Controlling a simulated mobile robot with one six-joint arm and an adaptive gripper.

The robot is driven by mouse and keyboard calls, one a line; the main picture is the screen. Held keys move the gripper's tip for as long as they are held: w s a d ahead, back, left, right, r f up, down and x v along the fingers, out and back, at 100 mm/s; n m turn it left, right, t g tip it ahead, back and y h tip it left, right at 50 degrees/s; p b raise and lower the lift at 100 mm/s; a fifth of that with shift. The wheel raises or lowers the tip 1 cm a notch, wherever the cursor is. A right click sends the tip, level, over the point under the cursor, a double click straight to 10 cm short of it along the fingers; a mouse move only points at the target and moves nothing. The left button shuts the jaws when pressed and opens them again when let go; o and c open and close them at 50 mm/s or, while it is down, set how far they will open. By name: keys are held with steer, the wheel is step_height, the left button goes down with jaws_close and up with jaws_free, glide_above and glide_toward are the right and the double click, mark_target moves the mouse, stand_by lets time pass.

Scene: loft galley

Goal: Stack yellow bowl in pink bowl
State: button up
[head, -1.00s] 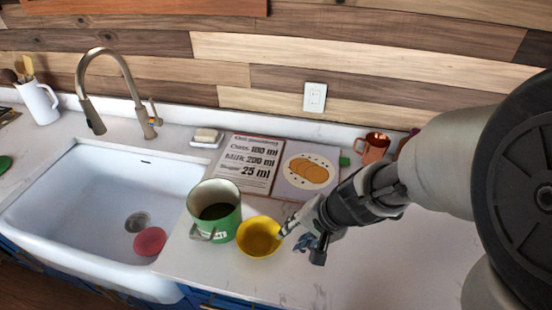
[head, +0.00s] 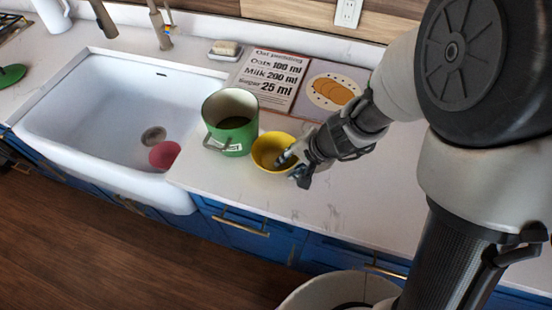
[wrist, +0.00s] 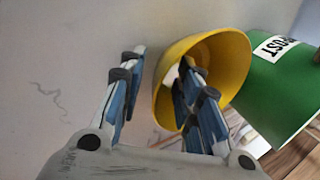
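The yellow bowl (head: 266,149) stands upright on the counter, just right of a green pot. It also shows in the wrist view (wrist: 222,58). The pink bowl (head: 164,154) lies in the sink, near its front right corner. My gripper (head: 293,168) is at the yellow bowl's right rim. In the wrist view my gripper (wrist: 160,64) is open, with one finger inside the bowl and the other outside, the bowl's wall between them. The outer finger looks clear of the wall.
The green pot (head: 238,139) stands close to the yellow bowl's left side. The white sink (head: 90,112) lies further left, with a drain (head: 153,136) beside the pink bowl. A recipe book (head: 272,78) and a soap dish (head: 225,51) are behind. The counter's right front is bare.

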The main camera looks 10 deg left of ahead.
jaws_close()
stand_by(0.3)
steer(key=shift+r, duration=0.1)
